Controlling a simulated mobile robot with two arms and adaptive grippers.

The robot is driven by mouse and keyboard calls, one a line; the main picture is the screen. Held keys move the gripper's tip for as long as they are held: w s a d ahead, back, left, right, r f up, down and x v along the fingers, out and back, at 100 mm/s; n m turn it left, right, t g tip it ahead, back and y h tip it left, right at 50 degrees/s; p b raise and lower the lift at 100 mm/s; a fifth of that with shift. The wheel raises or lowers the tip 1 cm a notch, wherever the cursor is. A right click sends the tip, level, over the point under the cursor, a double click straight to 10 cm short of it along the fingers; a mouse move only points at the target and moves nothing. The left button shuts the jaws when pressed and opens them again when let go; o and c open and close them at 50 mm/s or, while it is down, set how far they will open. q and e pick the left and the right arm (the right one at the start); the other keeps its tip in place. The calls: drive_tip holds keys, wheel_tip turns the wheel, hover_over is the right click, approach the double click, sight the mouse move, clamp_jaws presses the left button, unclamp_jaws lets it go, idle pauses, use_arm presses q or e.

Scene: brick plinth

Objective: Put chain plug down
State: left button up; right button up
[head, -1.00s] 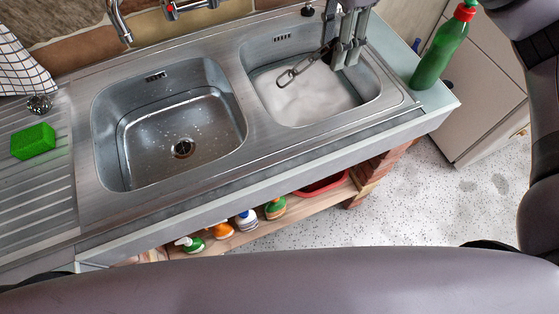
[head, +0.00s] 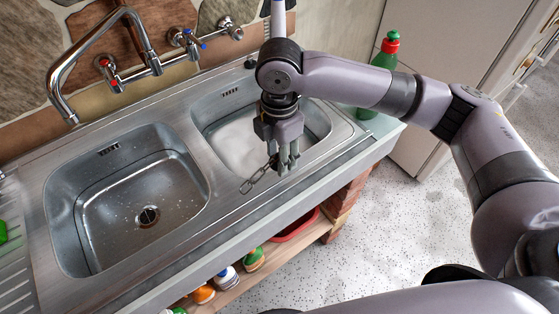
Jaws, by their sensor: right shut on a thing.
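My right gripper (head: 288,160) is shut over the front part of the right-hand sink basin (head: 319,121). A metal link chain (head: 257,179) extends from its fingers down to the left, across the basin's front rim. The plug itself cannot be made out; the fingers may hide it. Whether the chain touches the rim cannot be told. White suds or cloudy water (head: 234,149) fill the bottom of that basin. My left gripper is not in view.
The left-hand basin (head: 73,222) is empty, with an open drain (head: 148,217). A tap (head: 127,20) stands behind it. A green bottle (head: 386,58) stands at the right, behind my right arm. Several bottles and a red tub (head: 297,228) sit on the shelf below.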

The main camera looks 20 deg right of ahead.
drive_tip(key=shift+f, duration=1.6)
drive_tip(key=shift+f, duration=0.25)
drive_tip(key=shift+f+p, duration=0.3)
drive_tip(key=shift+f, duration=0.05)
drive_tip(key=o, duration=1.1)
drive_tip(key=shift+o, duration=0.2)
drive_tip(key=shift+r, duration=0.1)
drive_tip(key=shift+r, duration=0.25)
wheel_tip(320, 180, up, 13)
drive_tip(key=shift+f+b, duration=0.2)
drive_tip(key=shift+b, duration=0.55)
